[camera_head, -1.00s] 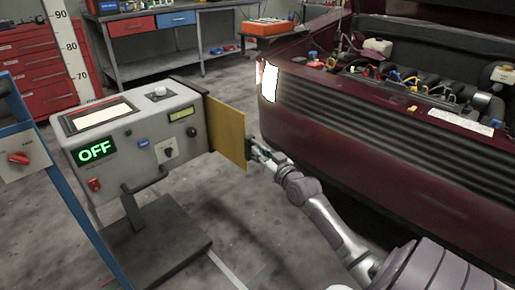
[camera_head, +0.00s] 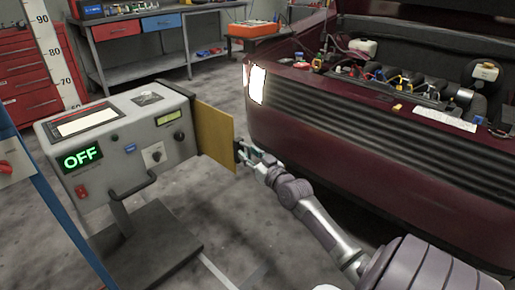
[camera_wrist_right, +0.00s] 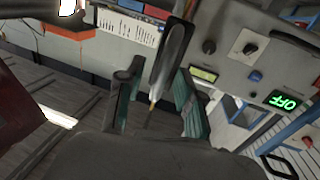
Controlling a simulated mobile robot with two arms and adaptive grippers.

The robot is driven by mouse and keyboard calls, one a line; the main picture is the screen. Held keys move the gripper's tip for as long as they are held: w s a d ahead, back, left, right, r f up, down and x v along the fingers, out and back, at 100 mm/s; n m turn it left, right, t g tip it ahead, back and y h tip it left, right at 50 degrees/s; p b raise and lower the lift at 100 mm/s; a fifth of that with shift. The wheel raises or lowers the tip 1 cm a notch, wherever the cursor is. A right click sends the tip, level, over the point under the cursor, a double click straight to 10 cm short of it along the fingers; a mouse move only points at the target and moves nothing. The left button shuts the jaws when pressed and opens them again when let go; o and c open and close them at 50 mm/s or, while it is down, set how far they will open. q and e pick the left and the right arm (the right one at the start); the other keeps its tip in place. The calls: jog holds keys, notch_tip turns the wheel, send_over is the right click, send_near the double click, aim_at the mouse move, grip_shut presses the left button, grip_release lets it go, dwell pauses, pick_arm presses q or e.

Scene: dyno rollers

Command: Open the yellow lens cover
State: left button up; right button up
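The yellow lens cover (camera_head: 215,137) stands out from the right side of a grey tester box (camera_head: 125,150), seen at an angle in the head view. My right gripper (camera_head: 243,153) is at the cover's right edge. In the right wrist view, my right gripper (camera_wrist_right: 155,88) has its two fingers apart. The left gripper is out of view.
The box carries a green OFF display (camera_head: 82,157) and stands on a dark base. A dark red car (camera_head: 370,160) with its hood up is close to the right of my arm. A blue post (camera_head: 70,225) stands at the left. A workbench (camera_head: 165,65) is behind.

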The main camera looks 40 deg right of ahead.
jog(key=s+a, duration=0.2)
jog(key=s, duration=0.9)
jog(key=shift+s, duration=0.15)
